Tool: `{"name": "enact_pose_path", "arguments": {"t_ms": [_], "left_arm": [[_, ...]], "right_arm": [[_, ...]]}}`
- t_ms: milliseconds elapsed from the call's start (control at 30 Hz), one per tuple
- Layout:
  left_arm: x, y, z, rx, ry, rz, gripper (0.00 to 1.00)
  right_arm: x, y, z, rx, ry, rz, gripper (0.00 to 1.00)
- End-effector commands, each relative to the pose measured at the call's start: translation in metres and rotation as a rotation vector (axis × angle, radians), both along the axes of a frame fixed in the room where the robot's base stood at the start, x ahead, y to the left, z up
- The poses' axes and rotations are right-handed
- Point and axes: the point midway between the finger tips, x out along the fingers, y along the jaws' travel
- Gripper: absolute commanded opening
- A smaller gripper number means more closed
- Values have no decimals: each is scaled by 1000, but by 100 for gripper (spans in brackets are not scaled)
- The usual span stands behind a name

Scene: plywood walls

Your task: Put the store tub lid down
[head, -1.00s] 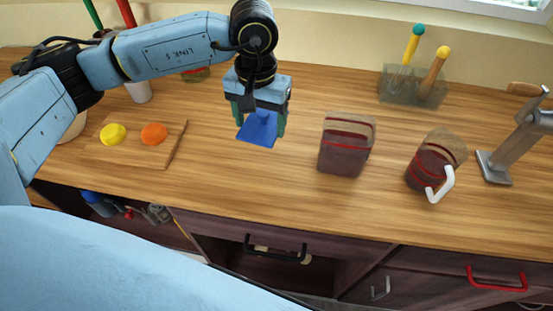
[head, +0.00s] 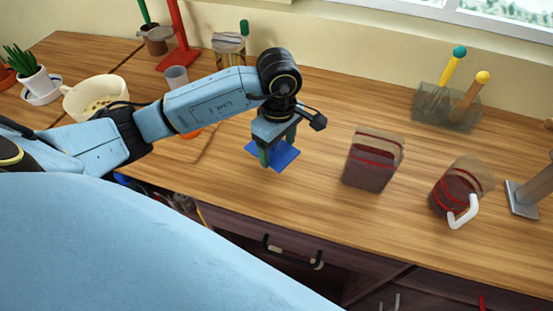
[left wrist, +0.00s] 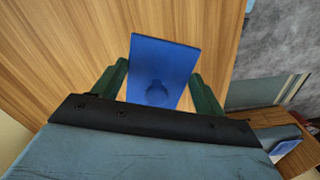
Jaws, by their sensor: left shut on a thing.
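The blue square lid (head: 285,157) with a small round knob is held in my left gripper (head: 277,150). It is low over the wooden counter, nearly flat; I cannot tell if it touches the wood. In the left wrist view the lid (left wrist: 165,58) sits between the two green fingers (left wrist: 160,92), its knob nearest the palm. A clear tub (head: 372,160) with dark contents and a red band stands to the right of the lid, apart from it. My right gripper is not in view.
A jug with a white handle (head: 461,190) stands right of the tub. A clear utensil holder (head: 447,112) is at the back right. A cream bowl (head: 95,97), small cup (head: 177,77) and jar (head: 229,48) are at the left and back. The counter in front of the lid is clear.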

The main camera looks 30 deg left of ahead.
Motion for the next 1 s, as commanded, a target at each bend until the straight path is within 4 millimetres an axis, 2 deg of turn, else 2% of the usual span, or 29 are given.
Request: {"name": "enact_pose_path", "arguments": {"t_ms": [33, 267, 500, 867, 900, 1000], "left_arm": [[-1, 0, -9, 0, 3, 0, 50], [0, 0, -27, -1, 1, -2, 50], [0, 0, -57, 0, 1, -4, 50], [0, 0, -62, 1, -2, -5, 50], [0, 0, -61, 0, -2, -5, 77], [0, 0, -60, 0, -2, -4, 90]], "right_arm": [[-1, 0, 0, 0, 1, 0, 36], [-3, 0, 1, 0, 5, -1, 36], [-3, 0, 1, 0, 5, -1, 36], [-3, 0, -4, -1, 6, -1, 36], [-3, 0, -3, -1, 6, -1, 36], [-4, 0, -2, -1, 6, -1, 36]]}}
